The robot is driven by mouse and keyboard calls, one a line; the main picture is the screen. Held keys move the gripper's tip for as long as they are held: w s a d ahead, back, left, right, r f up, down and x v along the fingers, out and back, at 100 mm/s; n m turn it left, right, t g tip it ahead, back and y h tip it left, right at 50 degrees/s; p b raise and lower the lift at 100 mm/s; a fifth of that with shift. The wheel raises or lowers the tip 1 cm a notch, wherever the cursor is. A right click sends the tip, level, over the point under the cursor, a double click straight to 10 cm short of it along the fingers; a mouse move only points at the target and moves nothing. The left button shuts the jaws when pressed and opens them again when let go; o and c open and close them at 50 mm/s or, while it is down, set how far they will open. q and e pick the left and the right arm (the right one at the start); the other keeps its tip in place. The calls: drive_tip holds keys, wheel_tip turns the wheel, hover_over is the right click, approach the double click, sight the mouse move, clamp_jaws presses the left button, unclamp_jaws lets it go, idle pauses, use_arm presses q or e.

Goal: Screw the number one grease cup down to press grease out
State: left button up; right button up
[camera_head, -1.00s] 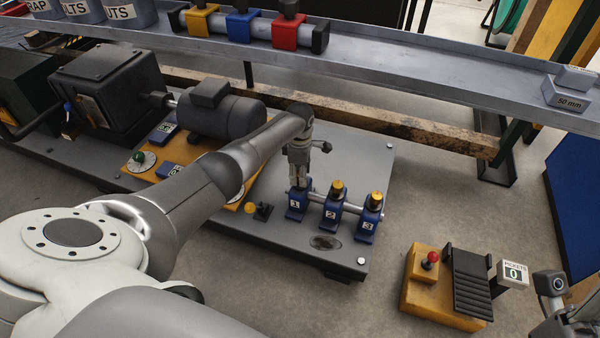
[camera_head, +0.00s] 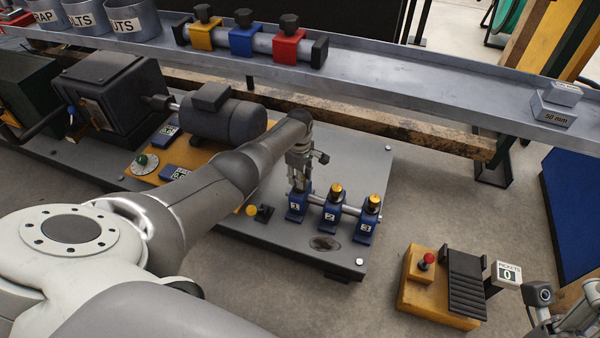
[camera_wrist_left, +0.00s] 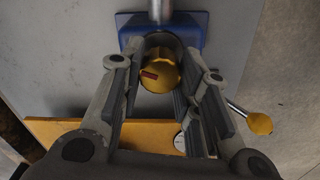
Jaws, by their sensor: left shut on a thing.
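The number one grease cup has a blue block (camera_head: 297,207) with a white "1" plate, at the left end of a row of three on the grey base plate. In the left wrist view its round yellow cap (camera_wrist_left: 158,72) with a red mark sits between the fingers. My left gripper (camera_head: 300,186) points down over it and is shut on the cap, which it hides in the head view. Cups two (camera_head: 331,212) and three (camera_head: 368,219) stand to the right with yellow caps. Part of my right gripper (camera_head: 545,302) shows at the lower right edge; its fingers are unclear.
A motor (camera_head: 220,116) is behind. A yellow box with a red button (camera_head: 427,261) and a counter reading 0 (camera_head: 507,273) stand right. The long grey shelf (camera_head: 400,75) crosses behind.

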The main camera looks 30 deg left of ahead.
use_arm(q)
drive_tip(key=m, duration=0.4)
drive_tip(key=shift+m, duration=0.3)
drive_tip(key=m, duration=1)
drive_tip(key=shift+w, duration=0.1)
drive_tip(key=m+b, duration=0.1)
drive_tip(key=m, duration=0.3)
drive_tip(key=shift+m, duration=0.3)
drive_tip(key=m, duration=0.9)
drive_tip(key=shift+d+b, duration=0.1)
drive_tip(key=shift+b, duration=0.2)
drive_tip(key=m, duration=0.4)
drive_tip(key=shift+m, duration=0.3)
drive_tip(key=shift+d+m, duration=0.1)
drive_tip(key=shift+m, duration=2.1)
